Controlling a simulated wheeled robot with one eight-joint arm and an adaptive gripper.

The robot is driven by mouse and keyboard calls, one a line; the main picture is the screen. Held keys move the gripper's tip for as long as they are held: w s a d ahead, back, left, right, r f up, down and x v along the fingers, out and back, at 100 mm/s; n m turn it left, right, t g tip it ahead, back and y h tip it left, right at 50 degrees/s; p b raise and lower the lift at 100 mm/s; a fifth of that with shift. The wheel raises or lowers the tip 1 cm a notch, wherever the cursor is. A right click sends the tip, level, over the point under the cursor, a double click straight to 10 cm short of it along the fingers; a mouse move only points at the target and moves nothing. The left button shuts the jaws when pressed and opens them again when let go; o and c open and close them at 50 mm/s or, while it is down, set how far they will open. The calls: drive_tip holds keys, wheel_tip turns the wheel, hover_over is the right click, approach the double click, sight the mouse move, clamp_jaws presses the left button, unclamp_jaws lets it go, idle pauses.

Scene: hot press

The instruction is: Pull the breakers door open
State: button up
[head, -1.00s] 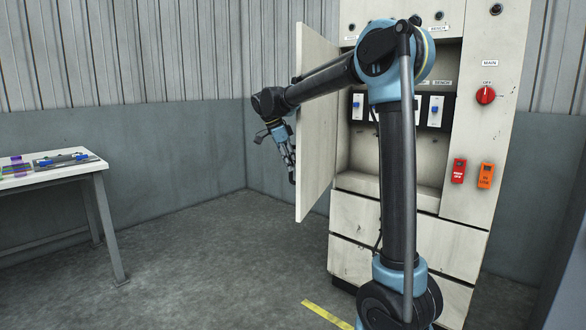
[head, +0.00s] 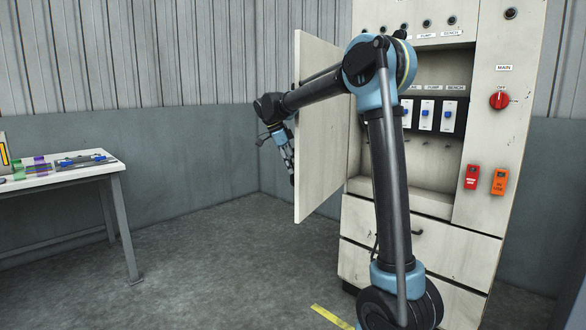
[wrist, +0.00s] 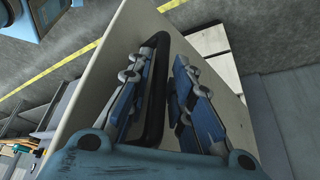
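The breakers door (head: 318,130) is a pale, worn panel at the left of the cabinet, and it stands wide open. It shows close up in the wrist view (wrist: 98,82). My gripper (head: 290,172) is at the door's outer face, near its free edge. In the wrist view, the door's black handle (wrist: 158,85) runs between the two blue fingers of my gripper (wrist: 166,75), which are closed in around it. The exact contact on each side is hard to see. Behind the door, several white breakers (head: 426,115) with blue switches show in the cabinet opening.
The cabinet (head: 485,150) has a red main knob (head: 499,100), with red (head: 471,177) and orange (head: 499,181) tags below it. A worktable (head: 60,182) stands at the left. The floor (head: 220,260) between table and cabinet is clear.

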drive_tip(key=v, duration=1.2)
